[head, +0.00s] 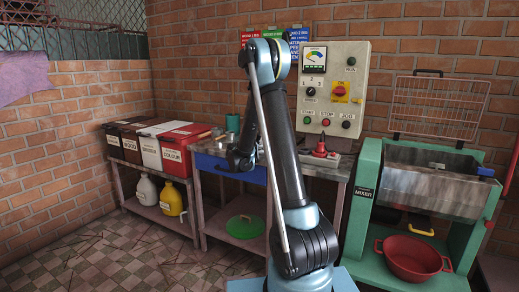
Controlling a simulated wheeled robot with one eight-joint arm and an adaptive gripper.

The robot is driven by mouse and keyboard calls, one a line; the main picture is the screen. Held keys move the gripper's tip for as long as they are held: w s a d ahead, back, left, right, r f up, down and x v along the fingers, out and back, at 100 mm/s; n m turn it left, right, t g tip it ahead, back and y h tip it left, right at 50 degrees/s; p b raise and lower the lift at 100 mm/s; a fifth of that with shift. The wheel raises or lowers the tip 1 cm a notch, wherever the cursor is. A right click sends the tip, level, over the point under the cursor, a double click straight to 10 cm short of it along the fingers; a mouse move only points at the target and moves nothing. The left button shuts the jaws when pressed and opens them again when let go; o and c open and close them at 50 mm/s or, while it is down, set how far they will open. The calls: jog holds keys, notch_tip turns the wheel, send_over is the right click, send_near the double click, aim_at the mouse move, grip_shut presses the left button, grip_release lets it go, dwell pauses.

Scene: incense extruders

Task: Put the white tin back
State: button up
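A white box-shaped bin (159,146) with a label on its front stands on the left bench, between a black bin (131,141) and a red bin (184,148). I cannot tell whether it is the white tin; no other white tin shows clearly. My gripper (236,164) hangs low at the front of the middle workbench (262,178), left of my arm's upright links. It is small and dark in the head view, and its fingers cannot be made out. A teal cylindrical can (232,123) stands on the workbench behind it.
A red cone-shaped object (319,148) sits on the workbench's right side, below a control panel (333,90). A green mixer (420,190) with a red basin (411,257) stands at the right. White (146,190) and yellow (171,198) jugs stand below the bins. The tiled floor at the left is mostly open.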

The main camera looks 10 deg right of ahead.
jog(key=v, duration=1)
jog(key=s+d+n+g+y, duration=0.1)
jog(key=s+d+g, duration=0.2)
jog(key=s+d, duration=0.55)
jog(key=s+d+n+g+y, duration=0.1)
jog(key=s+d+g, duration=0.25)
jog(key=s, duration=0.95)
jog(key=s+a+f+n+g+y, duration=0.1)
jog(key=s+a+f+y, duration=0.1)
jog(key=s, duration=0.6)
jog(key=s+a+f+n+g+y, duration=0.2)
jog(key=s+f, duration=0.2)
jog(key=s, duration=0.5)
jog(key=s+a+f+n+g+y, duration=0.1)
jog(key=s+a+f+n+y, duration=0.1)
jog(key=s, duration=0.7)
jog(key=shift+f+y, duration=0.5)
jog(key=shift+y, duration=0.1)
jog(key=shift+g, duration=0.25)
